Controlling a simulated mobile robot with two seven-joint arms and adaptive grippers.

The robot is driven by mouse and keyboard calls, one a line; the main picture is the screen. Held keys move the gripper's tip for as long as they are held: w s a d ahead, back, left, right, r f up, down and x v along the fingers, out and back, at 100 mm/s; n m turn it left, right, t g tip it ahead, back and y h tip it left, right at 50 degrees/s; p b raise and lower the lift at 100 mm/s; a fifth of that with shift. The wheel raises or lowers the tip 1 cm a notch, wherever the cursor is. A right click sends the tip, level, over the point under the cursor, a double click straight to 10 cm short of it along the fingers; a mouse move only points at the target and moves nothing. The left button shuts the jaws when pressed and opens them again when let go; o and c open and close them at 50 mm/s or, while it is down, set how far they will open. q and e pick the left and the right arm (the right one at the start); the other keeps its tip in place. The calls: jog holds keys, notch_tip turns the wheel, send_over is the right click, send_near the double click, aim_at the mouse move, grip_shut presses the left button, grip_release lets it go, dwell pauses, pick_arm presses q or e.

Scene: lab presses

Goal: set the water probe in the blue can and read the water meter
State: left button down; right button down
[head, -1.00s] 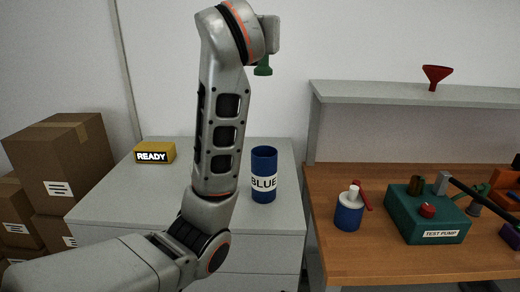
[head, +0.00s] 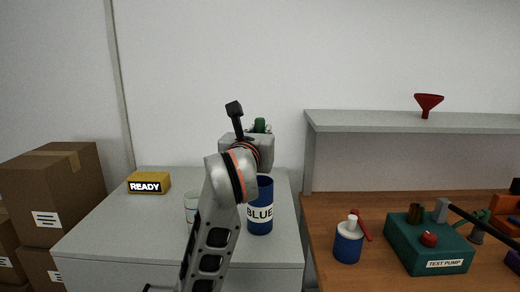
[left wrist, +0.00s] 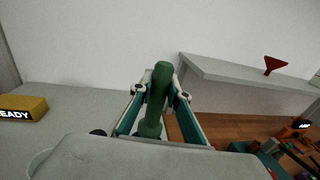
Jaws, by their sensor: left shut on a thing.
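The blue can (head: 260,222), labelled BLUE, stands upright on the grey cabinet. The yellow water meter (head: 149,184) reads READY on the cabinet's left part; it also shows in the left wrist view (left wrist: 22,108). My left gripper (head: 259,127) is above the can in the head view. It is shut on the green water probe (left wrist: 154,100), which stands nearly upright between the fingers in the left wrist view. The probe's lower end is hidden, so I cannot tell whether it is inside the can. My right gripper is not in view.
A clear beaker (head: 191,203) stands left of the can, partly behind my left arm. To the right, a wooden bench holds a blue-and-white bottle (head: 348,245) and a green test pump (head: 408,250). A red funnel (head: 428,102) sits on the shelf.

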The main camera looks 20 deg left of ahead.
pick_arm(q)
jog(key=shift+f, duration=2)
jog(key=shift+b, duration=0.3)
jog(key=shift+f, duration=0.2)
jog(key=c, duration=1.9)
grip_release()
jog(key=shift+r, duration=0.25)
jog(key=s, duration=0.4)
jog(key=s+d, duration=0.1)
jog(key=s, duration=0.7)
jog(key=shift+d, duration=0.2)
